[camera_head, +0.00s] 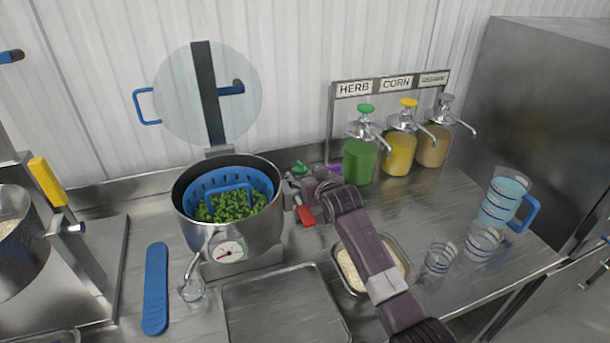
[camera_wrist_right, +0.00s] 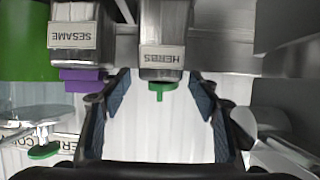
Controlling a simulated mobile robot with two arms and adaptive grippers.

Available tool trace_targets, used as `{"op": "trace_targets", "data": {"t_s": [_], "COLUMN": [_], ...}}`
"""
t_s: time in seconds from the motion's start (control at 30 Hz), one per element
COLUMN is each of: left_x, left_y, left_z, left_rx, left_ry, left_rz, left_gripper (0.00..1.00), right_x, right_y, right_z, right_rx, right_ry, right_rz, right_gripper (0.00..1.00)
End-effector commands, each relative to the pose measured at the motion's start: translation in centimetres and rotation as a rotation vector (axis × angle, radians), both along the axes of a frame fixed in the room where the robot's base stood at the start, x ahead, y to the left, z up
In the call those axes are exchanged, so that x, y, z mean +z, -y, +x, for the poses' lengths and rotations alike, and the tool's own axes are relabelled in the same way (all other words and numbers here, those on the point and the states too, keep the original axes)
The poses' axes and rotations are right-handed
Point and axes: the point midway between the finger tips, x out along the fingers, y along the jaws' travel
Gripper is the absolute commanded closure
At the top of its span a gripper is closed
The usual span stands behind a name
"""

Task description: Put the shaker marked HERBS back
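The shaker marked HERBS (camera_wrist_right: 162,52) shows in the right wrist view as a grey metal body with an upside-down label and a green tip. It sits at a grey metal bar beside the shaker marked SESAME (camera_wrist_right: 82,35), which has a purple end. My right gripper (camera_wrist_right: 159,85) is open, its two fingers either side of the green tip with gaps to the shaker. My left gripper is not in view.
A pot of green peas (camera_head: 230,207) stands left of my right arm. Sauce pump bottles (camera_head: 398,155) stand behind on the right. A rice tray (camera_head: 401,250) lies under my forearm. Glasses (camera_head: 440,258) and a blue-handled jug (camera_head: 503,203) stand at the right.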

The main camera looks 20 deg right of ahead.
Motion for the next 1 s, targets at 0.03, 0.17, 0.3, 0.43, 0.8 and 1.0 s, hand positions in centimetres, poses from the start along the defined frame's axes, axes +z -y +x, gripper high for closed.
{"op": "trace_targets", "data": {"t_s": [0.03,0.17,0.3,0.43,0.8,1.0], "left_x": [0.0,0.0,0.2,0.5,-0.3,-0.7], "left_y": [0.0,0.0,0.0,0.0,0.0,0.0], "left_z": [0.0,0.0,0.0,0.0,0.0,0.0], "left_rx": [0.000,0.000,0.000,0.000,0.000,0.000], "left_ry": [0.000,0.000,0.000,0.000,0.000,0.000], "left_rz": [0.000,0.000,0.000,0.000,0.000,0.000], "left_gripper": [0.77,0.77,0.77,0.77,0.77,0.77], "right_x": [0.0,0.0,0.4,1.5,3.1,4.3], "right_y": [0.0,0.0,0.0,0.0,0.2,0.3], "right_z": [0.0,0.0,0.0,-0.2,-4.8,-7.6], "right_rx": [0.000,0.000,0.000,0.000,0.001,0.000], "right_ry": [0.000,0.000,0.001,0.001,0.003,0.002], "right_rz": [0.000,0.000,0.000,0.000,0.000,0.000], "right_gripper": [0.43,0.43,0.43,0.43,0.43,0.43]}}
